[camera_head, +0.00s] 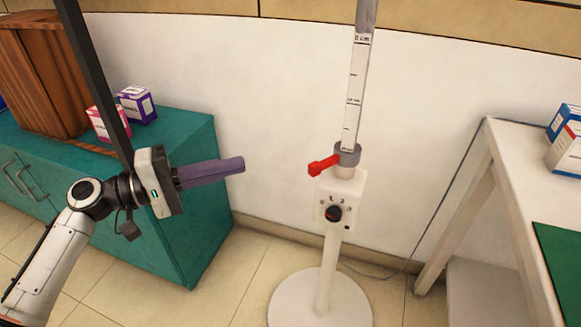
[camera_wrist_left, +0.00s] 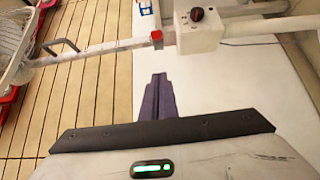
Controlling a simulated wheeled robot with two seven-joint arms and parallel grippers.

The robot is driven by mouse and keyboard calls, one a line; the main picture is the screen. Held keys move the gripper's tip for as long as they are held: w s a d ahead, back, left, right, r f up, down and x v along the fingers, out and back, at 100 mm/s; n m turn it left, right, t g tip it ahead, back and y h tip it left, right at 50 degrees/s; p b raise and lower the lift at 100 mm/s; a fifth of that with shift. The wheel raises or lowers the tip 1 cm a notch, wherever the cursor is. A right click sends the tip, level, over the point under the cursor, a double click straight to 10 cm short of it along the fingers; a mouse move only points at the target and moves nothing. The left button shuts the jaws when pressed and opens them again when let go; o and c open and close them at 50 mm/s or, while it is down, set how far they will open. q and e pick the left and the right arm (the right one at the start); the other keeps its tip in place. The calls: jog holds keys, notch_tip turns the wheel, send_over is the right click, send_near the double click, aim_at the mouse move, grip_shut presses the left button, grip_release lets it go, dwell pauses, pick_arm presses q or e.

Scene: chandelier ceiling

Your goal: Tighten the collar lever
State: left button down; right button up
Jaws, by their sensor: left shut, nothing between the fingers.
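The red collar lever (camera_head: 323,166) sticks out to the left from the grey collar (camera_head: 348,154) on the upright stand. In the left wrist view the red lever (camera_wrist_left: 157,37) shows as a small red patch beyond my fingertips. My left gripper (camera_head: 241,164) has purple fingers that are shut and empty. It points right, towards the lever, with a clear gap between them. The shut fingers also show in the left wrist view (camera_wrist_left: 159,78). My right gripper is in neither view.
Below the collar is a white box with a black knob (camera_head: 333,213), on a pole with a round base (camera_head: 320,300). A teal cabinet (camera_head: 200,240) with small boxes stands left. A white table (camera_head: 520,170) stands right. A cable runs along the wall.

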aim_at(324, 165)
pick_arm(q)
jog(key=d, duration=1.1)
jog(key=shift+w+d+b, duration=0.35)
jog(key=shift+b, duration=0.1)
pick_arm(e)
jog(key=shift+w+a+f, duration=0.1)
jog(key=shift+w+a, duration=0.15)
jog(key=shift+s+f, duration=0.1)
